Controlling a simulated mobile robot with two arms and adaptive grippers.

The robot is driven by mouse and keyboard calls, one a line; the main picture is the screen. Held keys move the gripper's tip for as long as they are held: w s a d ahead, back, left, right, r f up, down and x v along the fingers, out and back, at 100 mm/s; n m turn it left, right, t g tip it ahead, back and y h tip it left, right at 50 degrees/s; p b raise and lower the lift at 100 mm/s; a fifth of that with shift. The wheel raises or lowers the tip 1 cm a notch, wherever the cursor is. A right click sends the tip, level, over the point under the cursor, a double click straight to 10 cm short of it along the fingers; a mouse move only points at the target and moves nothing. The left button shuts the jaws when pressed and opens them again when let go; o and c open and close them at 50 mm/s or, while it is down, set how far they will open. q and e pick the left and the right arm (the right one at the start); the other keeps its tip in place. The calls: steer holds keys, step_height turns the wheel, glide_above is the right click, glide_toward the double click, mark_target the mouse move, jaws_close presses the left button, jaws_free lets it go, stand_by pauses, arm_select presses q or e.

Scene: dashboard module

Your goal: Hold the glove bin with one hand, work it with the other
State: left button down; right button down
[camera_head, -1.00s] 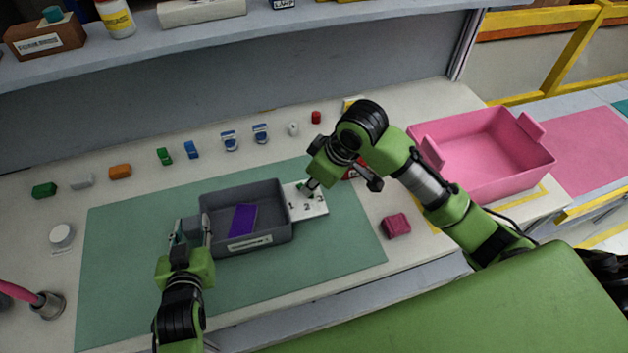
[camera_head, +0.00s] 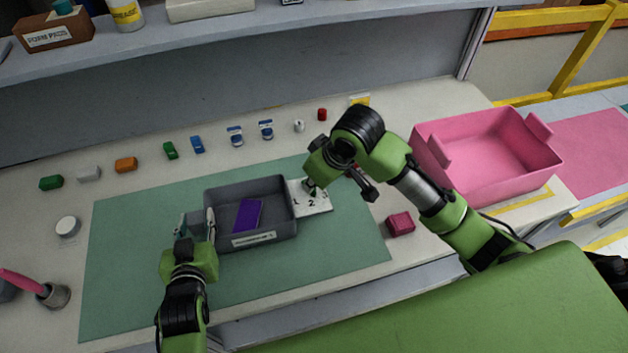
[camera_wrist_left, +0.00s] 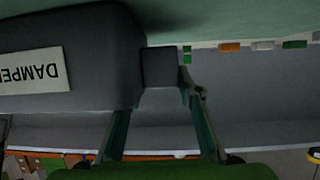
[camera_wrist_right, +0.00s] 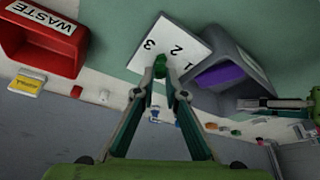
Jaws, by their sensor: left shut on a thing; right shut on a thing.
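The grey glove bin (camera_head: 222,185) stands on the green mat with a flat purple thing (camera_head: 248,214) inside. Its front label, cut off in the left wrist view, begins "DAMPE" (camera_wrist_left: 35,72). My left gripper (camera_head: 195,224) is at the bin's left end, shut on a small grey tab (camera_wrist_left: 160,68) there. A white plate (camera_head: 318,203) marked 1, 2, 3 adjoins the bin's right side. My right gripper (camera_wrist_right: 160,88) is shut on a small green knob (camera_wrist_right: 160,64) at that plate, near the 3 in the right wrist view. My fingers partly hide the knob in the head view.
A pink bin (camera_head: 470,185) stands right of my right arm. A red waste bin (camera_wrist_right: 45,40) shows in the right wrist view. A dark pink block (camera_head: 400,223) lies near the front edge. Several small coloured parts line the back. The mat's front (camera_head: 270,285) is clear.

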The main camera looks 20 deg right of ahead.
steer(key=shift+a+m, duration=0.35)
steer(key=shift+m, duration=0.25)
stand_by(0.6)
steer(key=shift+a+m+h, duration=0.3)
steer(key=shift+m+h, duration=0.1)
steer(key=shift+m, duration=0.4)
steer(key=shift+a+m+h, duration=0.25)
steer(key=shift+m+h, duration=0.15)
steer(key=shift+m, duration=0.4)
steer(key=shift+w+a+m+h, duration=0.2)
steer(key=shift+m+h, duration=0.2)
steer(key=shift+m, duration=0.55)
steer(key=shift+w+a+m+h, duration=0.15)
steer(key=shift+m+h, duration=0.25)
steer(key=shift+m, duration=0.55)
steer(key=c, duration=2.1)
jaws_free()
steer(key=shift+r, duration=0.1)
